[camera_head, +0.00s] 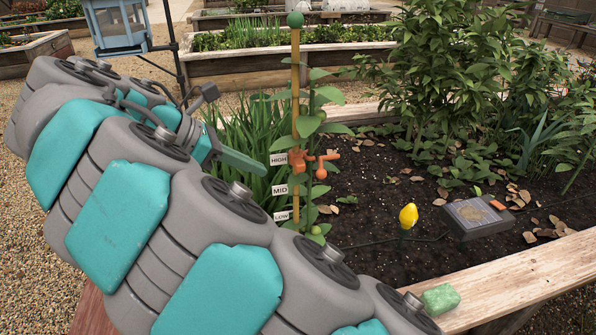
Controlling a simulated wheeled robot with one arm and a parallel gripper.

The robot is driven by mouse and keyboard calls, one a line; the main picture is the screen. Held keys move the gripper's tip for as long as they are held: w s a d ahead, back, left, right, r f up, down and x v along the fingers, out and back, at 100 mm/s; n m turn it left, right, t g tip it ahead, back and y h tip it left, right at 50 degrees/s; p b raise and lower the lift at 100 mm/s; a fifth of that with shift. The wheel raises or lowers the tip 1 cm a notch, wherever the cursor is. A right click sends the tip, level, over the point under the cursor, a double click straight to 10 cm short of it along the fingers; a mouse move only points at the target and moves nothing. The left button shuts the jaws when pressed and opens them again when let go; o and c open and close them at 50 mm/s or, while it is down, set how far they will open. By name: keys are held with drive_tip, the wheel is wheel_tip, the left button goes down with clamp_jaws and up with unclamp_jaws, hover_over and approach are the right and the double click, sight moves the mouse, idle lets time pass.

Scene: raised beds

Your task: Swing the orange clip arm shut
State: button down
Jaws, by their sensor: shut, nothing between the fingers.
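The orange clip (298,160) sits on an upright wooden stake (295,100) beside the HIGH label (279,159). Its orange clip arm (326,158) sticks out to the right, with a rounded orange end hanging below it. A green plant stem rises just right of the stake, near the clip. My gripper (262,170) is shut and empty, its teal tip pointing right just left of the stake and slightly below the clip, apart from the clip arm in the picture. I cannot tell its depth relative to the stake.
MID (280,190) and LOW (281,215) labels mark the stake lower down. A yellow bulb-shaped object (408,215) and a grey box (477,217) stand in the soil to the right. A green sponge-like block (440,299) lies on the wooden bed edge (530,277). Leafy plants fill the back right.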

drive_tip(key=shift+s+a+n, duration=0.1)
drive_tip(key=shift+a+n, duration=0.2)
drive_tip(key=shift+a, duration=0.35)
drive_tip(key=shift+f, duration=0.1)
drive_tip(key=w+d+f+b, duration=0.3)
drive_tip(key=w+d+f, duration=0.2)
drive_tip(key=d, duration=0.5)
drive_tip(key=shift+w+d+f, duration=0.2)
drive_tip(key=shift+d, duration=0.05)
drive_tip(key=shift+t, duration=0.3)
